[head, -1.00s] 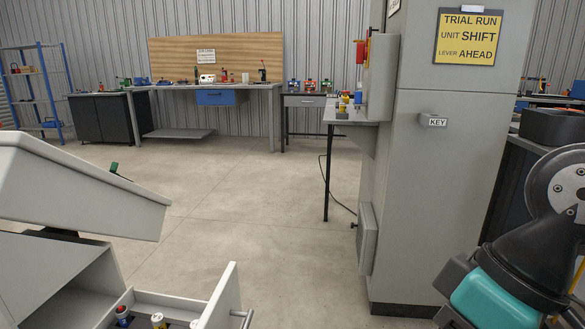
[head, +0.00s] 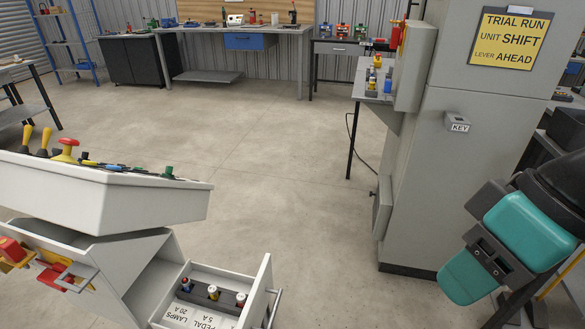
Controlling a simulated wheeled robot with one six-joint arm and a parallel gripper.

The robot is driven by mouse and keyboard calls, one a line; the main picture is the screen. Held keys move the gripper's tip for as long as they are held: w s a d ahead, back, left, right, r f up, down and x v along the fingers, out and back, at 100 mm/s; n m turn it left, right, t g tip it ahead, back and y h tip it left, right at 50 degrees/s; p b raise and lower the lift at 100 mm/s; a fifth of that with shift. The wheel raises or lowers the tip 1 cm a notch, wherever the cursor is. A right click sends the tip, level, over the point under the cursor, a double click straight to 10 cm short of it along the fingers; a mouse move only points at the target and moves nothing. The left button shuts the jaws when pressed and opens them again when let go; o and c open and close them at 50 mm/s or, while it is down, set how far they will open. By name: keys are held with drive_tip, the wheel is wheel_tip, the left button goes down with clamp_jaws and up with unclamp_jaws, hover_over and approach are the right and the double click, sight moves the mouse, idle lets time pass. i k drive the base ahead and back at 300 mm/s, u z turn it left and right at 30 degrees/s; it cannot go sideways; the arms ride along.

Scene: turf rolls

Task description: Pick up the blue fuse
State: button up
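An open drawer (head: 167,318) of the white console in the lower left holds a dark holder with several small fuse-like pieces. I cannot tell for certain which is the blue fuse.
The white console (head: 105,200) with levers and a red knob stands on the left. A tall grey cabinet (head: 470,170) with a yellow sign stands on the right. Clear concrete floor (head: 270,170) lies between them. A workbench (head: 240,30) stands at the back.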

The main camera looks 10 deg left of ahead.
sight(185, 283)
drive_tip(key=u, duration=1.1)
drive_tip(key=k, duration=0.2)
drive_tip(key=u, duration=0.1)
